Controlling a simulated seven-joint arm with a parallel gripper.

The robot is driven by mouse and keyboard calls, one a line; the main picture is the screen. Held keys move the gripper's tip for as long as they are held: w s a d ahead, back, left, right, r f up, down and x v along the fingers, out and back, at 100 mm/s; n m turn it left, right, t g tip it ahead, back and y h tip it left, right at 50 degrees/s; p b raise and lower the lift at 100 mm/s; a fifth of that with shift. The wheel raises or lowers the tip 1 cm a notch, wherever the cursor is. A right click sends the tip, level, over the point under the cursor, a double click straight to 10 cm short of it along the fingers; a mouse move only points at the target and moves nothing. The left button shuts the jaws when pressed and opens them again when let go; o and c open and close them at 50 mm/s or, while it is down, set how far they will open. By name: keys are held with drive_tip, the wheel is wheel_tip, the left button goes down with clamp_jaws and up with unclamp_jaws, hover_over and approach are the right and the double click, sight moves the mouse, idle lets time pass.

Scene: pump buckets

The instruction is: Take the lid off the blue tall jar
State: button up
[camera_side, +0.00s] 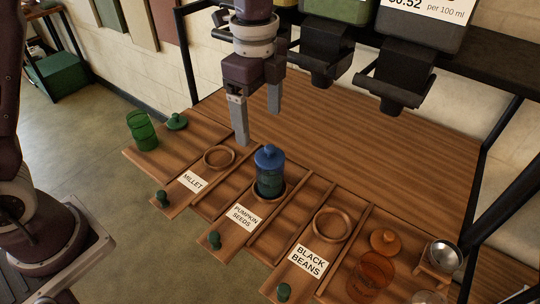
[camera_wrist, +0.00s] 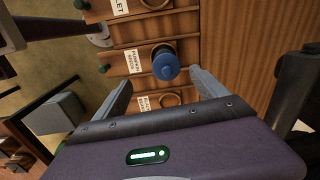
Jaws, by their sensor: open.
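The blue tall jar (camera_side: 270,180) stands upright in the ring of the pumpkin seeds tray. Its blue lid (camera_side: 269,157) with a round knob sits on top. In the wrist view the lid (camera_wrist: 166,66) is seen from above, forward of the gap between the fingers, and hides most of the jar. My gripper (camera_side: 258,128) is open and empty, with its fingers pointing down. In the side view it is above and slightly behind the jar, and not touching it. The gripper (camera_wrist: 160,88) also shows in the wrist view with its fingers wide apart.
A green jar (camera_side: 141,131) stands at the left with its green lid (camera_side: 177,121) beside it. An orange jar (camera_side: 372,275) and its lid (camera_side: 385,241) are at the right. Dark dispensers (camera_side: 322,52) hang above the back. The wooden counter (camera_side: 350,140) behind the trays is clear.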

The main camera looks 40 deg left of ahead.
sight(270, 147)
drive_tip(key=shift+m, duration=0.5)
drive_tip(key=f, duration=0.3)
drive_tip(key=w+d+f, duration=0.1)
drive_tip(key=f, duration=0.4)
drive_tip(key=shift+w+d+f, duration=0.2)
drive_tip(key=shift+w+f, duration=0.05)
drive_tip(key=shift+f, duration=0.05)
drive_tip(key=c, duration=1.4)
drive_tip(key=shift+r, duration=0.1)
